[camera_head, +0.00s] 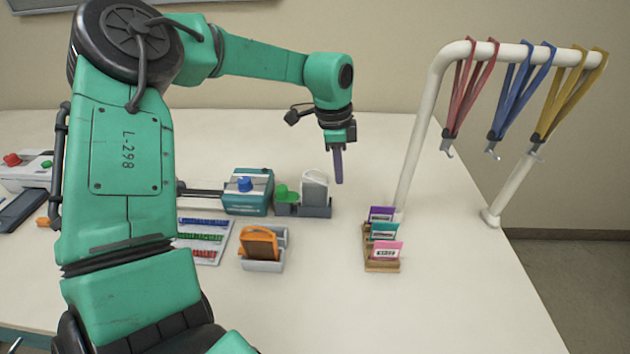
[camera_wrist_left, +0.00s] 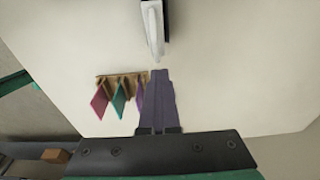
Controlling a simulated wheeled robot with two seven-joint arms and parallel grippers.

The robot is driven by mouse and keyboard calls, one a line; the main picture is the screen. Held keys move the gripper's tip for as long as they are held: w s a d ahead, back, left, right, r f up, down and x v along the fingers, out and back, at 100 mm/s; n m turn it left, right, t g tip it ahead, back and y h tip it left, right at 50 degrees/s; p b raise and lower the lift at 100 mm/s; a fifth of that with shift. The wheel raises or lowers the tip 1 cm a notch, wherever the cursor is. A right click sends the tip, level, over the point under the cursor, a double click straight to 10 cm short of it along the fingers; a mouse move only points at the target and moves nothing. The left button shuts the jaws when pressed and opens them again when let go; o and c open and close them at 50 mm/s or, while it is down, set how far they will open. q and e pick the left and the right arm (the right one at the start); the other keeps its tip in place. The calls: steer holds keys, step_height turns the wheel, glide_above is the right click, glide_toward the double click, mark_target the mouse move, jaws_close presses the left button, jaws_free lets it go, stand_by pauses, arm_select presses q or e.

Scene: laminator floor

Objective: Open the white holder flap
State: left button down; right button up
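The white holder flap (camera_head: 314,190) stands upright in a dark grey base (camera_head: 318,211), beside a green piece (camera_head: 287,194). In the left wrist view a narrow white piece that looks like the flap (camera_wrist_left: 153,32) shows edge-on at the top centre, with a dark part along its right. My left gripper (camera_head: 339,181) points down just right of the flap, apart from it. Its purple fingers (camera_wrist_left: 160,98) lie together in the wrist view, with nothing seen between them. My right gripper is not in view.
A wooden rack (camera_head: 382,267) with purple, teal and pink cards stands to the right. A white post rack (camera_head: 425,115) with hanging lanyards is behind it. A grey holder with an orange piece (camera_head: 260,245) and a teal box (camera_head: 247,200) are left. The front right table is clear.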

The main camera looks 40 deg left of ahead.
arm_select(q)
steer(key=shift+w+d+f+b, duration=0.15)
steer(key=shift+d+f+b, duration=0.05)
steer(key=shift+f+b, duration=0.1)
steer(key=shift+w+d+f+b, duration=0.4)
steer(key=shift+d+f+b, duration=0.15)
steer(key=shift+b, duration=0.3)
steer(key=c, duration=1)
jaws_free()
steer(key=shift+a, duration=0.1)
steer(key=shift+c, duration=0.2)
